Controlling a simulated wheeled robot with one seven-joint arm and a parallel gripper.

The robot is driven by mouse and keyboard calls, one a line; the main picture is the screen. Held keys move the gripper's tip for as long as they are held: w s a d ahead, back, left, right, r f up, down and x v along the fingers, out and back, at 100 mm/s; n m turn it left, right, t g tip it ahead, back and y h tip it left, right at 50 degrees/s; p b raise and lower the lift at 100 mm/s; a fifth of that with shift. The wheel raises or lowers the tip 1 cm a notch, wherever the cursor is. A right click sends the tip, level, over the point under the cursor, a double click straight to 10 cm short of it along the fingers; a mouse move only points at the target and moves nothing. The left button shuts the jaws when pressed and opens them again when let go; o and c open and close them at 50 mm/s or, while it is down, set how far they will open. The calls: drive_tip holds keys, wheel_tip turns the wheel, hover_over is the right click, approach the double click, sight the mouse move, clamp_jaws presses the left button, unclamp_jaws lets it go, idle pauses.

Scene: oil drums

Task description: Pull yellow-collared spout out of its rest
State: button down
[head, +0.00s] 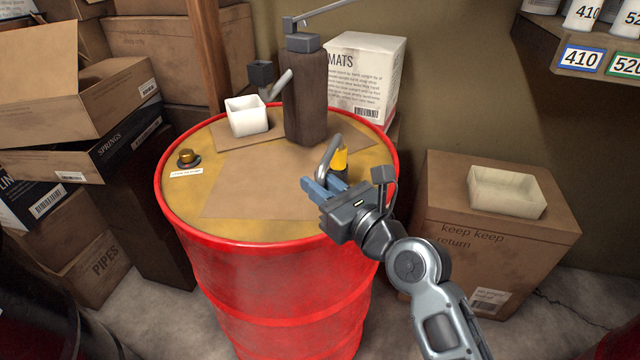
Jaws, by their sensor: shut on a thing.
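The yellow-collared spout (340,158) is at the right side of the red drum's top.
A dark pump bottle (305,100) with a grey head stands at the back of the drum, beside a white square cup (247,116). A white MATS box (365,75) is behind. A carton (490,230) with a cream tray (507,192) stands right.

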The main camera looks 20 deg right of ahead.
sight(320, 173)
drive_tip(key=shift+r, duration=0.1)
drive_tip(key=shift+r+p, duration=1.5)
drive_tip(key=shift+p, duration=0.6)
drive_tip(key=shift+r, duration=0.1)
drive_tip(key=shift+r+p, duration=0.5)
drive_tip(key=shift+p, duration=0.6)
drive_tip(key=shift+r+p, duration=0.9)
drive_tip(key=shift+p, duration=0.2)
